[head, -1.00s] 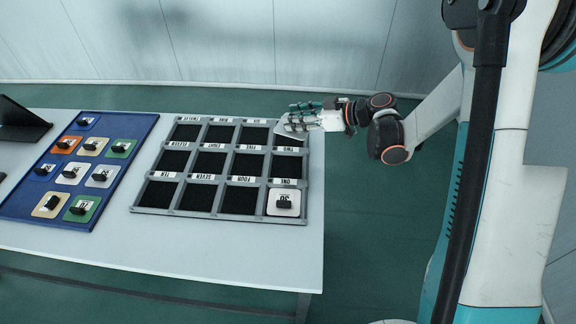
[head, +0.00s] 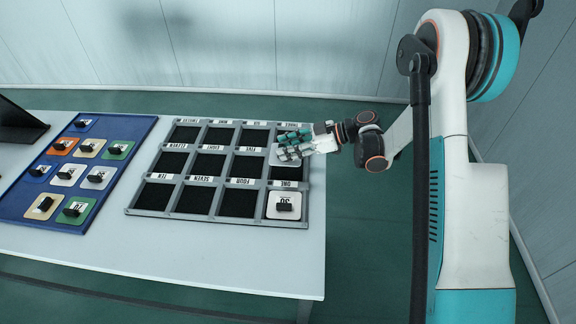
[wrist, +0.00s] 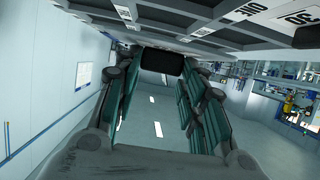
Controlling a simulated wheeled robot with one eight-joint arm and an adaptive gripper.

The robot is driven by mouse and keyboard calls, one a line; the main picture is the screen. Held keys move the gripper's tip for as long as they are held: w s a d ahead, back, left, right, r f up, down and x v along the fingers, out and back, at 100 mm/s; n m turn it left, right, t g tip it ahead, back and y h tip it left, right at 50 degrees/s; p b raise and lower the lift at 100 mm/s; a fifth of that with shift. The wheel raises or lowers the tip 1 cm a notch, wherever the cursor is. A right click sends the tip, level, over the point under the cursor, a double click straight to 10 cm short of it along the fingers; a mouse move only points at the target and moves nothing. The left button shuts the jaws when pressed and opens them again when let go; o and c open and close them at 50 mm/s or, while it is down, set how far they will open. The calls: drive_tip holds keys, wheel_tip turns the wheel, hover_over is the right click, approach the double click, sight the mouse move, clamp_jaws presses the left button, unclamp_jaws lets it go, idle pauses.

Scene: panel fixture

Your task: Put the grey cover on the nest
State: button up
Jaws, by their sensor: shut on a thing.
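My gripper (head: 283,148) is over the right column of the nest panel (head: 216,218), at its middle cell. It is shut on a black knob (wrist: 162,62), seen between the fingertips in the wrist view. A pale grey plate edge (head: 273,158) shows under the fingers in the head view, seemingly the cover with that knob. The fingers hide most of the plate and the cell below, so I cannot tell whether it touches the panel.
A pale cover with a black knob (head: 284,207) fills the bottom right cell, labelled ONE. The other visible cells are dark and empty. A blue tray (head: 84,214) with several coloured covers lies left. A dark screen-like object (head: 18,125) stands at the far left.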

sight(288, 169)
wheel_tip(288, 169, down, 7)
drive_tip(key=shift+r+b, duration=0.15)
drive_tip(key=shift+b, duration=0.75)
drive_tip(key=o, duration=1.1)
drive_tip(key=shift+r, duration=0.1)
drive_tip(key=p+v, duration=0.3)
drive_tip(key=v, duration=0.9)
